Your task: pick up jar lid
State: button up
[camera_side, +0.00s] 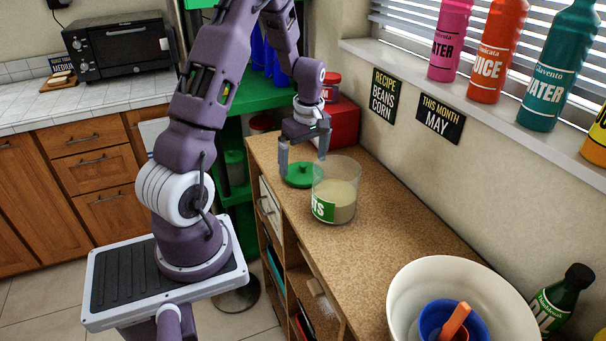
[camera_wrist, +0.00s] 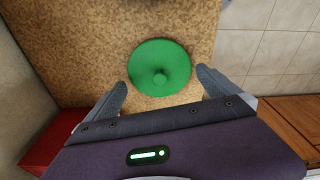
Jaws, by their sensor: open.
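The jar lid (camera_side: 299,177) is a green disc with a small knob. It lies flat on the brown cabinet top, and it also shows in the wrist view (camera_wrist: 158,62). My gripper (camera_side: 303,167) is open above the lid, pointing down. In the wrist view my gripper (camera_wrist: 161,82) has one finger on each side of the lid's near edge, with gaps that look clear of it. The knob lies slightly ahead of the fingertips there. In the side view the glass jar hides the lid's right edge.
A glass jar (camera_side: 336,200) with pale contents stands close to the lid, on its right. A red box (camera_side: 342,123) stands behind my gripper by the wall. A white bowl (camera_side: 402,300) with a blue bowl (camera_side: 427,320) inside is at the front right. The cabinet top between is clear.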

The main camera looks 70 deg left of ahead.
aim_at(304, 164)
notch_tip(304, 164, down, 2)
jog(key=shift+a+f, duration=0.1)
jog(key=shift+f, duration=0.1)
jog(key=c, duration=1)
jog(key=shift+o, duration=0.2)
notch_tip(304, 164, up, 10)
jog(key=shift+w+f, duration=0.1)
jog(key=shift+f, duration=0.15)
jog(key=w+d+r+m, duration=0.1)
jog(key=d+r+m, duration=0.75)
jog(key=d, duration=0.65)
jog(key=shift+n+t, duration=0.4)
jog(key=shift+n, duration=0.45)
jog(key=shift+w+f, duration=0.1)
jog(key=shift+f, duration=2.35)
